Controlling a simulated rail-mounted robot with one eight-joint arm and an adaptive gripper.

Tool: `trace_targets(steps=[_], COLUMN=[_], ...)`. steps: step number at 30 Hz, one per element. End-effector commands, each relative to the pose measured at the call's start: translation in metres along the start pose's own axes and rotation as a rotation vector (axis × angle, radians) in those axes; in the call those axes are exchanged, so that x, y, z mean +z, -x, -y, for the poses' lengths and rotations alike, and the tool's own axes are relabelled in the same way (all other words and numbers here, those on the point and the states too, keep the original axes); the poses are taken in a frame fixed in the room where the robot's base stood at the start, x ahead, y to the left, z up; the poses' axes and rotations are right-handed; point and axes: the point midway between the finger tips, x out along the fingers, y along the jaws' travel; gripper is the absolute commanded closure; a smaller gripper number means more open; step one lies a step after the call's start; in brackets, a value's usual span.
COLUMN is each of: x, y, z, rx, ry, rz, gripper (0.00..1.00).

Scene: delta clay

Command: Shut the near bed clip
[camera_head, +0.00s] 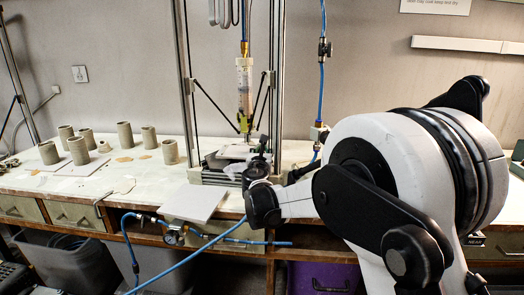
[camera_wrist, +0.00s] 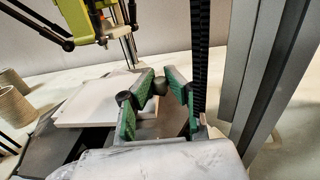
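My gripper (camera_wrist: 161,76) shows in the wrist view with its green-padded fingers apart, at the edge of the printer's bed. In the head view my gripper (camera_head: 262,150) is at the right side of the bed (camera_head: 232,155), close to the printer's right upright. The bed carries a pale square plate, seen in the wrist view as a light slab (camera_wrist: 92,101) to the left of the fingers. I cannot make out the near bed clip for certain or whether it is open or shut; the fingers and wrist hide part of the bed's edge. Nothing is clearly held.
The clay nozzle (camera_wrist: 102,30) and its thin black rods hang above the bed. A metal upright (camera_wrist: 270,85) stands close on the right. Clay cups (camera_head: 78,150) stand at the left of the bench. A loose white tile (camera_head: 193,203) lies at the bench's front edge.

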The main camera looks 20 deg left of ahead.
Motion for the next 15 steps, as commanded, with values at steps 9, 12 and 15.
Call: trace_targets(steps=[9, 12, 15], x=[-0.0001, 0.0000, 0.0000], y=[0.0001, 0.0001, 0.0002], z=[-0.0002, -0.0005, -0.0016], rx=[0.000, -0.002, -0.016], ry=[0.000, 0.000, 0.000], rz=[0.000, 0.000, 0.000], gripper=[0.68, 0.68, 0.68])
